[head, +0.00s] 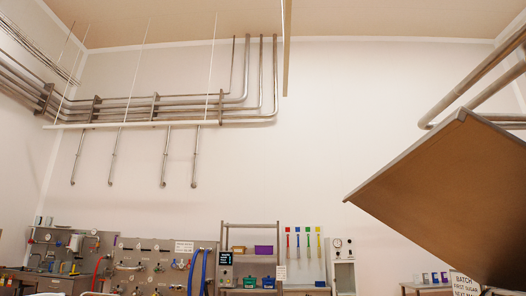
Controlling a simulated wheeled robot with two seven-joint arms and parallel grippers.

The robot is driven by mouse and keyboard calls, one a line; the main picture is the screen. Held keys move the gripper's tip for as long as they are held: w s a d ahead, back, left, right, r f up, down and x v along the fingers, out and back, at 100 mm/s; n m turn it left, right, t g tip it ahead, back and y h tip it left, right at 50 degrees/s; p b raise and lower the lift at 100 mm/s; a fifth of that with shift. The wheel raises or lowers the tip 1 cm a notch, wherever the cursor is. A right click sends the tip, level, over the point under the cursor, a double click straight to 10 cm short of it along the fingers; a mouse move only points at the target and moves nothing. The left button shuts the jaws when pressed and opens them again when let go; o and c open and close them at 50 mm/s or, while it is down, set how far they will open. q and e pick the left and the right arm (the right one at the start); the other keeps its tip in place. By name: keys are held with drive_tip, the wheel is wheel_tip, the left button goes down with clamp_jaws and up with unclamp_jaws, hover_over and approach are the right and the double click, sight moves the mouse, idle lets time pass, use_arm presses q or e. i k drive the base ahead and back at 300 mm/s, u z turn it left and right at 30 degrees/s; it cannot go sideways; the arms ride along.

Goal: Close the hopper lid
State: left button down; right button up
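A large flat brown panel (455,195) with a pale metal edge hangs tilted at the right of the head view. It looks like the raised hopper lid, seen close and from below. Its right side runs out of the picture. The hopper body and its opening are not clearly in view. Neither of my grippers shows in this view.
A sign reading "BATCH FIRST SUGAR" (466,284) stands below the panel. Pipes (160,110) run along the far wall. Along its foot stand a valve panel (150,265), a shelf with bins (250,255) and hanging coloured tools (303,245).

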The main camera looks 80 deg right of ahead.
sight(458, 193)
drive_tip(key=i, duration=0.1)
drive_tip(key=z, duration=1.7)
